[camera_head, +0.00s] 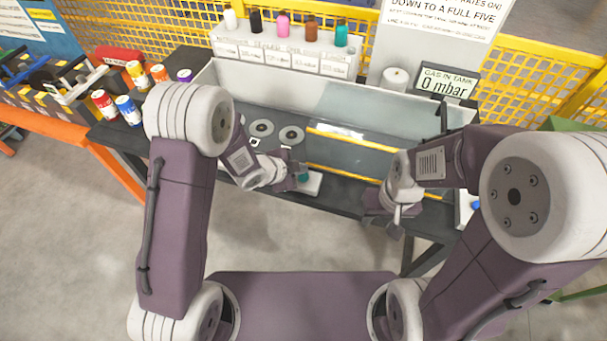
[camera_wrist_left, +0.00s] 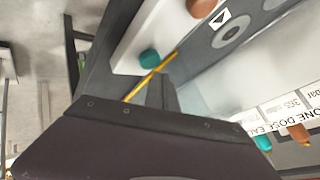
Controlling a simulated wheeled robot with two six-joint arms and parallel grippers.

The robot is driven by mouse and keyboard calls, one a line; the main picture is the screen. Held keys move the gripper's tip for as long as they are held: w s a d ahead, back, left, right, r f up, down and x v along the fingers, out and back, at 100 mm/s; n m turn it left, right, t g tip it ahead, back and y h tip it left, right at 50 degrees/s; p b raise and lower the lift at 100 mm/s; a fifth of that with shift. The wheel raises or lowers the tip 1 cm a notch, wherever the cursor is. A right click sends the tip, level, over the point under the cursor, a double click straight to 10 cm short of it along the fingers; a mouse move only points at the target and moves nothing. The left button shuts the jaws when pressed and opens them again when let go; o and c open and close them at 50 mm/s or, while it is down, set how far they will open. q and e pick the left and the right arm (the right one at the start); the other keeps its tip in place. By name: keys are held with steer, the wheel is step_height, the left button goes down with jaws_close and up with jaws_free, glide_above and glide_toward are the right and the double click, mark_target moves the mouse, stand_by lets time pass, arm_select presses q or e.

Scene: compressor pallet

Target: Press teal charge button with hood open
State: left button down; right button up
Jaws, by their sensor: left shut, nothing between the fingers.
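The teal button (camera_head: 303,177) sits on a small white box (camera_head: 314,185) at the front edge of the bench. The left wrist view shows the teal button (camera_wrist_left: 149,58) on the white box (camera_wrist_left: 127,50), with a brownish knob (camera_wrist_left: 201,7) further along. My left gripper (camera_head: 298,174) is shut and empty, close beside the button; its fingers (camera_wrist_left: 163,92) point toward the yellow strip. Contact cannot be told. A long pale tank with clear panels (camera_head: 350,103) and yellow-edged strips stands behind; the hood's position is unclear. My right gripper (camera_head: 397,226) hangs at the front right; its fingers are too small to judge.
A display (camera_head: 444,84) reads 0 mbar gas in tank. Several coloured bottles stand on a white labelled rack (camera_head: 285,52) at the back. Several cans (camera_head: 128,110) stand at the left. Yellow mesh fencing (camera_head: 540,62) closes off the back.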

mark_target(301, 177)
arm_select(q)
steer(key=shift+r+p, duration=2.3)
steer(key=shift+r, duration=0.3)
steer(key=shift+f, duration=0.1)
